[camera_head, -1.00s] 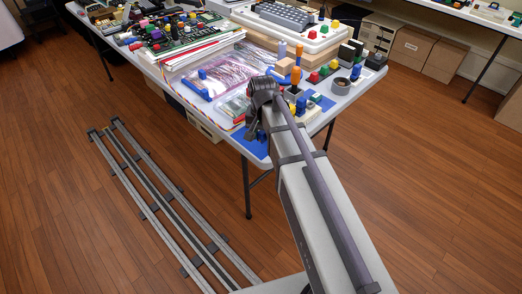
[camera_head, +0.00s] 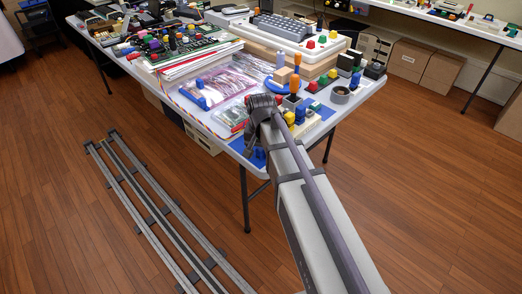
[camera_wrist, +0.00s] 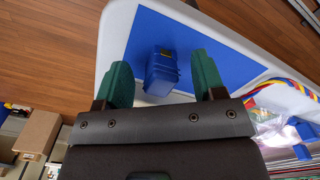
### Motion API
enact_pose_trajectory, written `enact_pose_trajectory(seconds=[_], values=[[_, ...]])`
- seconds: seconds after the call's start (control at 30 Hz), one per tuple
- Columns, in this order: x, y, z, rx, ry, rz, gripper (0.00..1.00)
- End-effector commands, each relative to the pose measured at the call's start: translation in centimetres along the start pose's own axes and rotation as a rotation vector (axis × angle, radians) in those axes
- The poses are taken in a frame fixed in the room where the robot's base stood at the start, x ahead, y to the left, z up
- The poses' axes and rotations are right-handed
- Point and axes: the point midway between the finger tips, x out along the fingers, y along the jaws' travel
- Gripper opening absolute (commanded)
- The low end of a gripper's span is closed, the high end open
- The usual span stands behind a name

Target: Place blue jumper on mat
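The blue jumper (camera_wrist: 161,72) is a small block with a dark slot at one end. In the wrist view it shows between the two green fingers of my gripper (camera_wrist: 160,75), with a gap on each side. The fingers are wide apart and do not touch it. The blue mat (camera_wrist: 200,58) lies on the white table behind the jumper. The jumper's near end overlaps the mat's near edge in the picture; I cannot tell whether it rests on the mat or is above it. In the head view the arm largely hides the mat (camera_head: 240,147) and the fingers.
The table's corner and edge (camera_wrist: 225,30) are close to the mat, with wooden floor beyond. Striped ribbon cable (camera_wrist: 285,86) and a pinkish bag (camera_head: 228,82) lie beside it. Several coloured parts, including an orange-topped joystick (camera_head: 295,88), stand close to the arm.

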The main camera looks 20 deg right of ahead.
Motion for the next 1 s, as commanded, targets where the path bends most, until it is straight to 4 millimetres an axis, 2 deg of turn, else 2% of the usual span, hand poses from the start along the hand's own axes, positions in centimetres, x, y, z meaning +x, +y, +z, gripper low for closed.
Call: enact_pose_trajectory(seconds=[0.27, 0.37, 0.73, 0.83, 1.0], values=[[-0.7, 0.0, 0.0, 0.0, 0.0, 0.0, 0.63], [-2.2, 0.0, 0.0, 0.0, 0.0, 0.0, 0.63], [-11.4, 0.0, 0.0, 0.0, 0.0, 0.0, 0.63], [-12.5, 0.0, 0.0, 0.0, 0.0, 0.0, 0.63], [-12.4, 0.1, 0.3, -0.008, 0.0, 0.0, 0.63]])
